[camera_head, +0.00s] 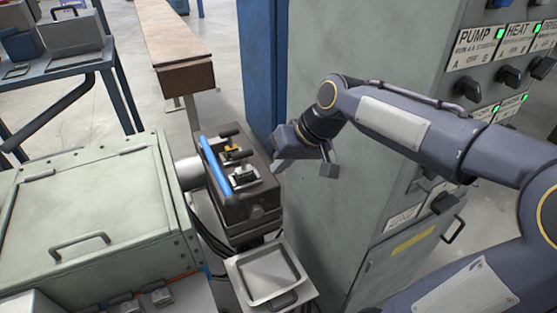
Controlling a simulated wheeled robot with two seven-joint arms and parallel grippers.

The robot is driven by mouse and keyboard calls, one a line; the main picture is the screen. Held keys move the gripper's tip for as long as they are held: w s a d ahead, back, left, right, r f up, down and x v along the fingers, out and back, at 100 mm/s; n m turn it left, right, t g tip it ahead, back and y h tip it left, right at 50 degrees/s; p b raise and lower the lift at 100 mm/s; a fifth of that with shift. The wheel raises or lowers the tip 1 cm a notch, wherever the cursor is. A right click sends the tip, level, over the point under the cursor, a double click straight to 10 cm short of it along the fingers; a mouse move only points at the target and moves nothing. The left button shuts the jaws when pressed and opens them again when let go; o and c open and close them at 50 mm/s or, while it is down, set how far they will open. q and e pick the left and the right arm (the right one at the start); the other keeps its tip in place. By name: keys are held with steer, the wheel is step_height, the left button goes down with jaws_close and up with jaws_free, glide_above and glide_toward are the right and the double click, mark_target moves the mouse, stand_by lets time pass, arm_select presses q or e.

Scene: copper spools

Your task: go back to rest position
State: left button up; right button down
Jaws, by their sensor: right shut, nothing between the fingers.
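My right gripper (328,160) is in the middle of the head view, at the end of my right arm, which comes in from the right. It is shut and empty. It hangs in front of the grey-green control cabinet, just right of a dark machine box (238,205) with a blue bar (215,165) along its left side. The gripper looks apart from the box, though the exact gap is hard to tell. My left gripper is not in view. No copper spool can be made out.
The control cabinet (345,235) with labelled switches stands close behind my right arm. A metal tray (270,275) sits below the box. A pale green lidded chest (85,205) fills the lower left. A brown bench (170,50) and a blue-framed table (60,68) stand behind.

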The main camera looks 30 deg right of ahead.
steer(key=s+a+f, duration=0.2)
steer(key=s+f, duration=0.2)
steer(key=s, duration=0.4)
steer(key=s+a+f, duration=0.2)
steer(key=s+f, duration=0.1)
steer(key=s, duration=0.6)
steer(key=shift+s+a+f+t, duration=0.3)
steer(key=shift+a+f+t, duration=0.05)
steer(key=shift+a+t, duration=0.05)
